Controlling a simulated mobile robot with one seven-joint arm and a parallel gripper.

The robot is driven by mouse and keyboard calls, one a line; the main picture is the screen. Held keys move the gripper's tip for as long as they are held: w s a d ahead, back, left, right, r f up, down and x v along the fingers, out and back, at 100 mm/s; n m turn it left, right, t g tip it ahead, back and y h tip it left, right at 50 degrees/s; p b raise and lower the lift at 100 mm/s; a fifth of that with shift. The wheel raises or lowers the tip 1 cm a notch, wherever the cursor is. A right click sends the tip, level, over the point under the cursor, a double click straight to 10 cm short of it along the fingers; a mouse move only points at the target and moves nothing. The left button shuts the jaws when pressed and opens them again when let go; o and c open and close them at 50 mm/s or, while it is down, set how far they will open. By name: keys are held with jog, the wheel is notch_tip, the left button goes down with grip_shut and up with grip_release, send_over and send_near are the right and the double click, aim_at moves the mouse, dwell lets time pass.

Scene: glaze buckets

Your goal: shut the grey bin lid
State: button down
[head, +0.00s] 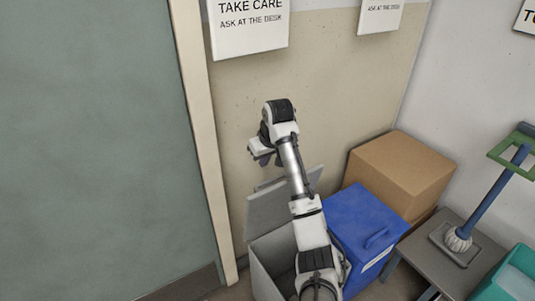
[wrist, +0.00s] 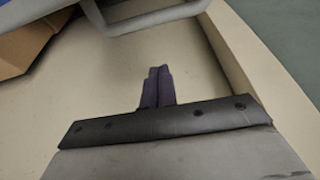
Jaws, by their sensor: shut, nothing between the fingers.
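The grey bin (head: 268,265) stands against the wall with its lid (head: 268,208) raised, leaning up toward the wall, and its mouth open. My arm passes in front of part of the bin and lid. My gripper (head: 264,160) is above the lid's top edge, near the wall. In the wrist view its dark fingers (wrist: 157,84) are together and empty. A grey edge, apparently the lid's (wrist: 165,18), crosses the top of that view, apart from the fingertips. The exact gap cannot be told.
A blue lidded bin (head: 365,225) stands right of the grey bin, with a cardboard box (head: 405,170) behind it. A small table (head: 465,262) holding a blue-handled brush is at right. A door frame (head: 200,140) is close on the left.

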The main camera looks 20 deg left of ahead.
jog(key=s+d+f, duration=0.2)
jog(key=shift+d+f+p, duration=0.2)
jog(key=shift+f+p, duration=0.15)
jog(key=shift+d, duration=0.1)
dwell(0.4)
